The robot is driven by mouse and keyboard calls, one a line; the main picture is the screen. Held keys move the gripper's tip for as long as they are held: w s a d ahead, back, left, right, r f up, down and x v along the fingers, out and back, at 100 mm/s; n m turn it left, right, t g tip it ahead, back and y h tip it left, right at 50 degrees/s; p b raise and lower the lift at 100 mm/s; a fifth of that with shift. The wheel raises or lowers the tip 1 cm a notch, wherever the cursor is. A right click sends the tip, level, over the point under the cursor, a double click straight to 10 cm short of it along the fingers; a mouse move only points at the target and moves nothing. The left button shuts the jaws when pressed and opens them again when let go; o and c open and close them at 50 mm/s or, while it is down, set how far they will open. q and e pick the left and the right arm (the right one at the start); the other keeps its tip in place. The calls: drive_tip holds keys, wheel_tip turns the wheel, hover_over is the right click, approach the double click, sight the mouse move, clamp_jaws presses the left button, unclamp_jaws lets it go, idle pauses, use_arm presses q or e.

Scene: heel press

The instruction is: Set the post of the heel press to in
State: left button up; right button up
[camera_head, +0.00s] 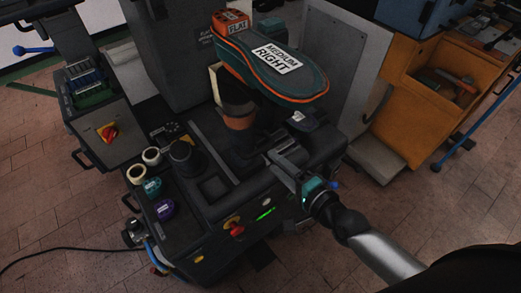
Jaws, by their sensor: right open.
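The heel press (205,200) is a dark machine standing in the middle of the view. Its post (240,118), dark with an orange-brown band, rises from the machine's top. A green and orange sole-shaped form (272,66) marked "MEDIUM RIGHT" sits above the post and partly hides its upper end. An orange block (231,22) marked "FLAT" is at the form's back end. My right gripper (284,168) is open at the press's right side, to the right of and below the post. I cannot tell whether it touches the press. My left gripper is not in view.
Several small jars (153,186) and a dark round knob (184,155) are on the press's left top. A red and yellow switch (236,229) is on its front. An orange cabinet (425,105) stands at right. Brick floor (75,220) is open at front left; a cable crosses it.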

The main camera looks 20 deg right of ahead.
sight(260, 149)
drive_tip(key=shift+b+x, duration=0.5)
drive_tip(key=shift+x, duration=3.1)
drive_tip(key=shift+c, duration=0.3)
clamp_jaws()
